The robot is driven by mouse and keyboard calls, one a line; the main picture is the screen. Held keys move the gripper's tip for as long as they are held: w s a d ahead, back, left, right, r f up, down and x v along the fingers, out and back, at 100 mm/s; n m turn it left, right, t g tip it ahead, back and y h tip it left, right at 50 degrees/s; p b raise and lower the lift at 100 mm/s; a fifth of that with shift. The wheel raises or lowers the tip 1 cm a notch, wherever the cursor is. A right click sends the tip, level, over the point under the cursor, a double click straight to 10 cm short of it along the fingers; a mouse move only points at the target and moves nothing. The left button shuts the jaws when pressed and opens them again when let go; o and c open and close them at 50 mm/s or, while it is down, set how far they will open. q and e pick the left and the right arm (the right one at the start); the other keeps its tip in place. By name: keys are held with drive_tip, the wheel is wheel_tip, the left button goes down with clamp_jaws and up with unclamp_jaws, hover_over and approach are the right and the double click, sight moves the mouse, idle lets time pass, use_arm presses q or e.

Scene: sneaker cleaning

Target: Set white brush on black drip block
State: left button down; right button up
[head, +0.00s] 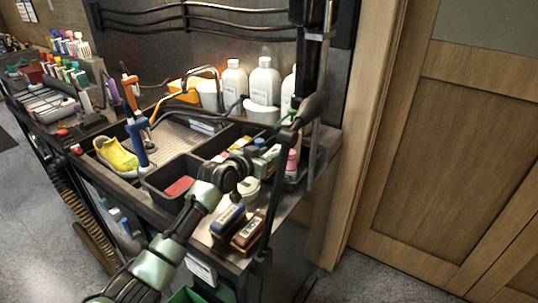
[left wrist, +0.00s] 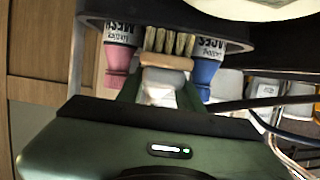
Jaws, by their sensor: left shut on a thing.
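My left gripper (head: 262,158) reaches in from the bottom left of the head view, over the right part of the bench. In the left wrist view the left gripper (left wrist: 160,100) is shut on the white brush (left wrist: 160,84). The brush has a white handle, a tan wooden head and pale bristles pointing away from the gripper. The brush is not clear in the head view. I cannot single out the black drip block for certain; a dark rim (left wrist: 262,45) crosses the wrist view beyond the bristles. My right gripper is not in view.
A pink bottle (left wrist: 118,50) and a blue bottle (left wrist: 207,68) flank the brush in the wrist view. White bottles (head: 264,82) stand at the back. A yellow shoe (head: 116,154) lies left, near a black bin with a red item (head: 180,186).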

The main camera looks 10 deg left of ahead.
use_arm(q)
drive_tip(key=shift+f, duration=0.15)
drive_tip(key=c, duration=0.9)
unclamp_jaws()
drive_tip(key=shift+o, duration=0.2)
